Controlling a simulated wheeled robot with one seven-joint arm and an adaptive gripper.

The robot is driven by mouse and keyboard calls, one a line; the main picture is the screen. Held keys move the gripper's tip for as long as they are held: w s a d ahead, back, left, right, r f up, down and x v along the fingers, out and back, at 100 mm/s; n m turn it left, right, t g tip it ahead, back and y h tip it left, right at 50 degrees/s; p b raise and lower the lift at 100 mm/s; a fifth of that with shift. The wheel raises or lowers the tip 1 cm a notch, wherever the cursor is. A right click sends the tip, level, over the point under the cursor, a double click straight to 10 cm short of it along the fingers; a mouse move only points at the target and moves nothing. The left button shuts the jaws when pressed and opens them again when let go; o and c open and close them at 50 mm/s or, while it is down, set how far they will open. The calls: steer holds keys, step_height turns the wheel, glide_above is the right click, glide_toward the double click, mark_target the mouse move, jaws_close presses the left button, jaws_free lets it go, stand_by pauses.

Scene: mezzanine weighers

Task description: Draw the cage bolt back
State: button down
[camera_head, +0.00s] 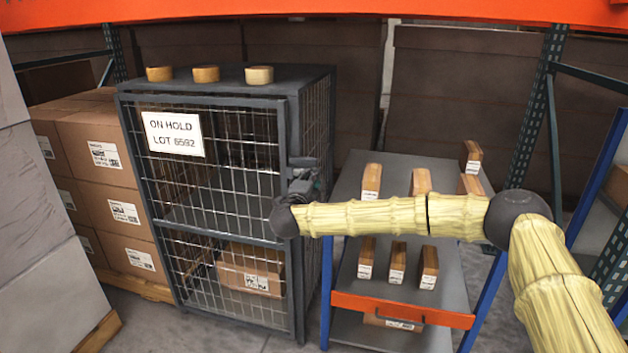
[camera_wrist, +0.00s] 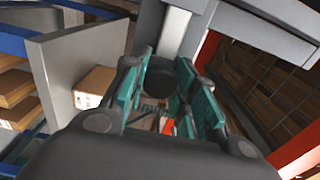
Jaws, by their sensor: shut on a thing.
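The cage (camera_head: 220,100) is a dark grey frame with wire mesh, left of centre in the head view. Its door is closed and carries a white "ON HOLD" sign (camera_head: 173,134). My gripper (camera_head: 305,180) is at the door's right edge, beside a dark fitting (camera_head: 303,162). In the wrist view my gripper (camera_wrist: 164,90) has its teal fingers closed around a dark round knob (camera_wrist: 160,80) of the bolt. A pale grey bar (camera_wrist: 176,32) shows just above the knob. My gripper hides much of the bolt in the head view.
A shelf cart (camera_head: 345,190) with several small boxes stands right of the cage, below my arm. Three round wooden pieces (camera_head: 205,74) sit on the cage top. A carton (camera_head: 250,270) lies inside the cage. Stacked cartons (camera_head: 100,150) stand at left.

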steer(key=shift+d, duration=0.2)
steer(key=c, duration=1.1)
jaws_free()
steer(key=shift+d, duration=0.2)
steer(key=shift+a, duration=0.15)
steer(key=shift+a, duration=0.1)
steer(key=shift+s, duration=0.1)
steer(key=v, duration=1.1)
steer(key=shift+s+a, duration=0.2)
steer(key=shift+s, duration=0.15)
